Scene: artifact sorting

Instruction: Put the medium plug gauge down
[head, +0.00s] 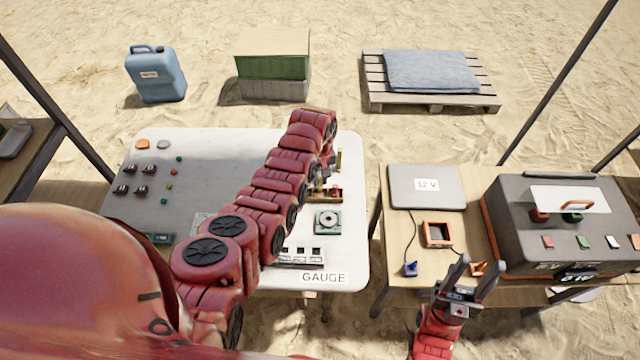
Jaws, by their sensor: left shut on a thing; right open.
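My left arm reaches from the lower left across the white gauge table (190,185). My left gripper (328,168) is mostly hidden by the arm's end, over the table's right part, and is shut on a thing. That thing, taken as the medium plug gauge, is hardly visible behind the arm. A brass-coloured stand (325,197) with small red parts is just below the gripper; whether they touch I cannot tell. My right gripper (458,276) is open and empty, in front of the wooden table at the right.
A green square device (327,222) and a white slotted block (300,256) lie near the GAUGE label (323,278). Several small dark parts (130,180) are at the table's left.

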